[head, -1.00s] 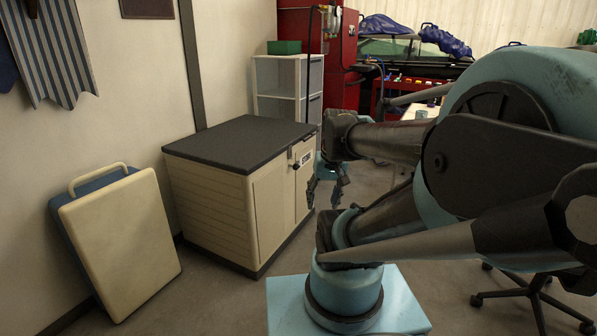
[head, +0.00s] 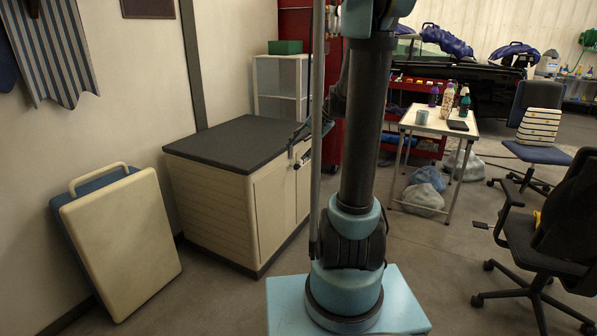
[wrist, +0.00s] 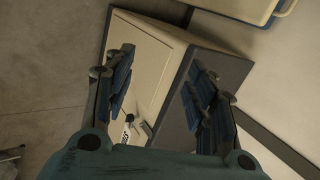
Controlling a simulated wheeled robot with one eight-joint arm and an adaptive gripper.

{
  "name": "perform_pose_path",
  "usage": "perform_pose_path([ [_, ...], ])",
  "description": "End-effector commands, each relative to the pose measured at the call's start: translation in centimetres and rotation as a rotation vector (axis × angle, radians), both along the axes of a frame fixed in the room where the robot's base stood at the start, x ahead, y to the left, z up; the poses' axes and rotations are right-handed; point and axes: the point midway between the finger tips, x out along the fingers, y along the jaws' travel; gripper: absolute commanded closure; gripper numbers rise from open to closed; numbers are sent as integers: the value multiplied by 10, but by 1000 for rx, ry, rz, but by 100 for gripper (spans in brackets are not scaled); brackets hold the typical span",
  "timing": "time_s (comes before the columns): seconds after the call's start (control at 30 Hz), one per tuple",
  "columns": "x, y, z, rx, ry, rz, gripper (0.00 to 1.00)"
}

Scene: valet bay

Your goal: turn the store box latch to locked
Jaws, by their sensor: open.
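The store box (head: 225,205) is a beige cabinet with a dark lid, standing against the left wall in the head view. Its latch (head: 302,158) is at the top of the front, where the doors meet, partly hidden by my arm; I cannot tell its setting. In the wrist view the store box (wrist: 150,55) lies tilted across the picture, and the latch (wrist: 128,121) shows small, low between the fingers. My gripper (wrist: 160,68) is open and empty, its fingers apart above the lid and front edge.
A beige-and-blue case (head: 120,240) leans on the wall left of the box. A pale shelf unit (head: 280,80) with a green box (head: 285,47) stands behind. A small table (head: 440,122) and office chairs (head: 550,215) are at right. Floor before the box is clear.

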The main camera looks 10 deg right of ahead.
Motion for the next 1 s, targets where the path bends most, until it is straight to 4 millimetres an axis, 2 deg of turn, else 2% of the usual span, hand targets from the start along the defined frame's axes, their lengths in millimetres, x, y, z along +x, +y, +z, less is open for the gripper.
perform_pose_path([
  [0.03, 17, -3, -2, 27, 1, -17, 49],
  [0.1, 37, -6, -4, 68, 4, -40, 49],
  [0.47, 135, -28, -29, 276, 15, -151, 49],
  [0.7, 193, -51, -58, 415, 23, -218, 49],
  [1.0, 251, -86, -107, 592, 32, -294, 49],
])
